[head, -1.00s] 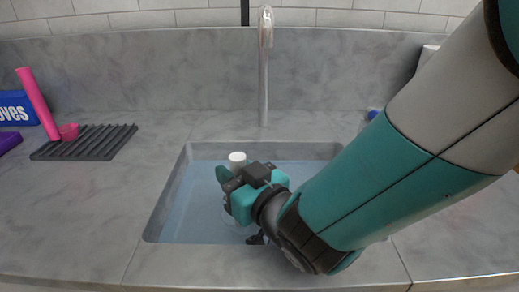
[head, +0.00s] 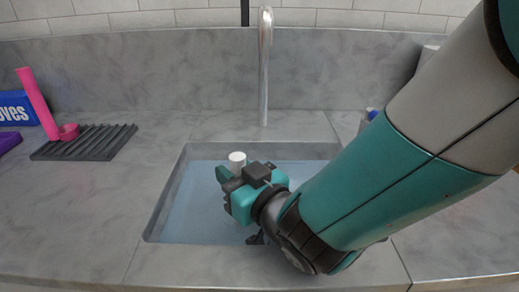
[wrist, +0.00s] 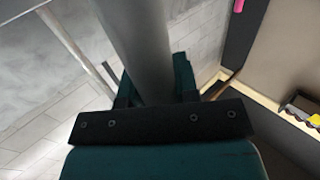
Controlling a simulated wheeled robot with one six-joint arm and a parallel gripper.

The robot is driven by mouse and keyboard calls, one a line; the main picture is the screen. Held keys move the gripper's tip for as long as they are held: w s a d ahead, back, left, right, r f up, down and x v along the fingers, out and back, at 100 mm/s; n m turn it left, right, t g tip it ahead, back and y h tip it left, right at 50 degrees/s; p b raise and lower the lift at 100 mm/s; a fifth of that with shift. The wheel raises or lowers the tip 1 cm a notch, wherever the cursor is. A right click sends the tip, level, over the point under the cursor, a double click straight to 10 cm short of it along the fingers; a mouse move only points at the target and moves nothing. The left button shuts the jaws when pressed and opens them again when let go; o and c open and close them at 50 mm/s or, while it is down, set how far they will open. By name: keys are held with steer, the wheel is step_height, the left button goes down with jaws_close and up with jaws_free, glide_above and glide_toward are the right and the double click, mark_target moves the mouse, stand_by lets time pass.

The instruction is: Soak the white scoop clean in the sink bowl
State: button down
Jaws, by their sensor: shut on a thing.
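The white scoop's pale round handle (head: 237,160) stands up out of my gripper (head: 229,181) in the head view. My gripper is shut on it, low inside the sink bowl (head: 168,196). In the wrist view the handle (wrist: 145,45) runs between the two fingers and looks grey in shadow. The sink bowl holds bluish water (head: 195,205). The scoop's lower end is hidden behind and below my gripper, so I cannot see its cup or any dirt on it.
A tall tap (head: 264,70) rises behind the sink. A pink scoop (head: 38,105) leans at a dark ribbed rack (head: 95,143) on the left, near a blue box (head: 15,108). The counter between rack and sink is clear. My arm covers much of the right side.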

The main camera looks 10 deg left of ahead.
step_height(320, 180, up, 14)
steer(key=p, duration=1.1)
steer(key=shift+p, duration=0.35)
